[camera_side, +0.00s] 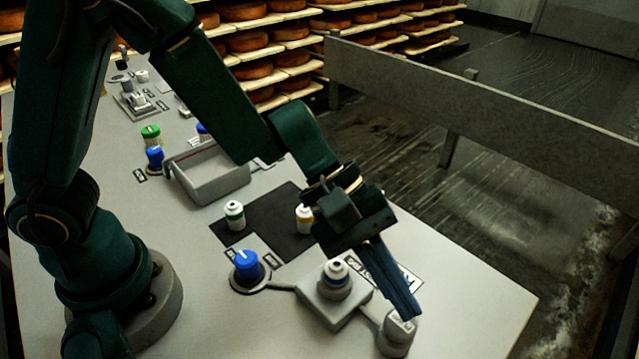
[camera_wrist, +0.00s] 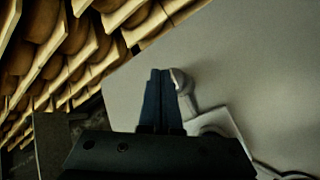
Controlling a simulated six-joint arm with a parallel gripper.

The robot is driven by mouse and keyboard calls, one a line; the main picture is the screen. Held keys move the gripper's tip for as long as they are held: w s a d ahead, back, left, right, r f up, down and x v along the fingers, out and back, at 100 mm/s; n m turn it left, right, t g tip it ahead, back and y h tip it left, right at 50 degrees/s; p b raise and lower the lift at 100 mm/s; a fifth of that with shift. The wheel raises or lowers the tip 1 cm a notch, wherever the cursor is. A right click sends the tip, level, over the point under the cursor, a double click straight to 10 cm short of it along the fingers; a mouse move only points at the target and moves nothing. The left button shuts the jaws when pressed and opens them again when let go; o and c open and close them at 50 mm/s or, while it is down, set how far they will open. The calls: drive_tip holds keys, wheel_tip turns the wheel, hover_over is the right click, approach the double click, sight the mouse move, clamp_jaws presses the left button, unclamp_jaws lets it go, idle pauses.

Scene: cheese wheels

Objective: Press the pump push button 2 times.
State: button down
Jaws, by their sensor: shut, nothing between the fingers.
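A short grey round post with a lighter cap, which looks like the pump push button (camera_side: 398,335), stands near the table's front right.
A blue knob (camera_side: 247,266) stands left of the square base. A grey tray (camera_side: 208,180) lies farther back. The table's right corner is clear. Cheese shelves line the back.

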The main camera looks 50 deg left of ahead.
sight(395, 314)
drive_tip(key=shift+r, duration=2.5)
idle(0.7)
wheel_tip(395, 314, up, 4)
drive_tip(key=shift+f, duration=0.1)
drive_tip(key=shift+f, duration=0.15)
drive_tip(key=shift+f, duration=4.3)
drive_tip(key=shift+f, duration=0.4)
